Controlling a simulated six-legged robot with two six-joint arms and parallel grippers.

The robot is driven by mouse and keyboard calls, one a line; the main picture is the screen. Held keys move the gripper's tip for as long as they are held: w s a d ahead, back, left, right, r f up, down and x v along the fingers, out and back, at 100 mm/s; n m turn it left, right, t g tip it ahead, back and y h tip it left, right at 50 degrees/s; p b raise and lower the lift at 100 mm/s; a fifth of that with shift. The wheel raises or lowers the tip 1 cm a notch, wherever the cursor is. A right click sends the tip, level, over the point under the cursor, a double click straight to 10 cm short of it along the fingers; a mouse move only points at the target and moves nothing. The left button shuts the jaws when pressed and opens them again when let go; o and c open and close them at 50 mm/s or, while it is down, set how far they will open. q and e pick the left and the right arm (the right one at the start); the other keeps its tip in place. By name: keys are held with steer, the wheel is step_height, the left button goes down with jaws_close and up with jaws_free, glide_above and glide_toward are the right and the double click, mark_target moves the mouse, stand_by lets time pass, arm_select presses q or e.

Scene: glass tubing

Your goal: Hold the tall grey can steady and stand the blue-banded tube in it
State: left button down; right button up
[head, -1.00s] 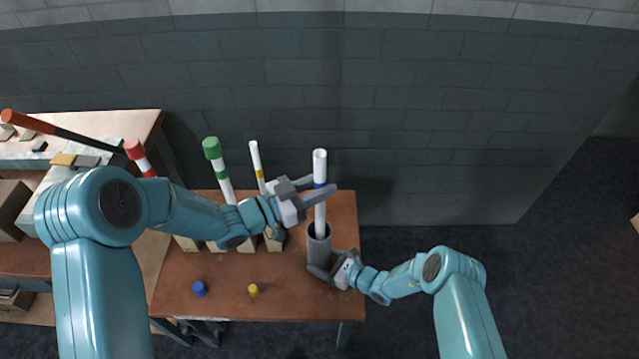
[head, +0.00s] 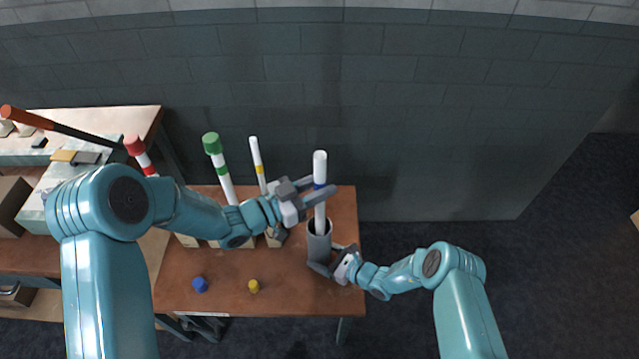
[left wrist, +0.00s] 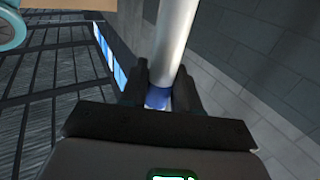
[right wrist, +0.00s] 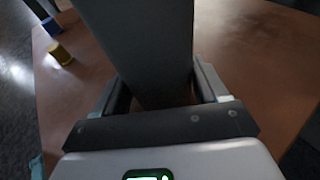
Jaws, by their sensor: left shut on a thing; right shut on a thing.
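The blue-banded tube (head: 320,167) is white and stands nearly upright, its lower end inside the mouth of the tall grey can (head: 319,245). My left gripper (head: 320,192) is shut on the tube near its blue band, which shows between the fingers in the left wrist view (left wrist: 158,97). The can stands on the brown table near its right side. My right gripper (head: 332,262) is shut on the can low down, and the can's grey wall fills the space between the fingers in the right wrist view (right wrist: 145,50). The tube's bottom end is hidden inside the can.
A green-capped tube (head: 219,165), a yellow-banded tube (head: 257,160) and a red-capped tube (head: 139,152) stand left of my left gripper. A blue cap (head: 200,285) and a yellow cap (head: 253,286) sit on the front of the table (head: 290,295). A wall rises behind.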

arm_select(q)
steer(key=c, duration=0.7)
jaws_free()
steer(key=shift+c, duration=0.2)
steer(key=v, duration=1.2)
arm_select(e)
steer(key=o, duration=0.8)
steer(key=v, duration=1.2)
steer(key=shift+r, duration=0.1)
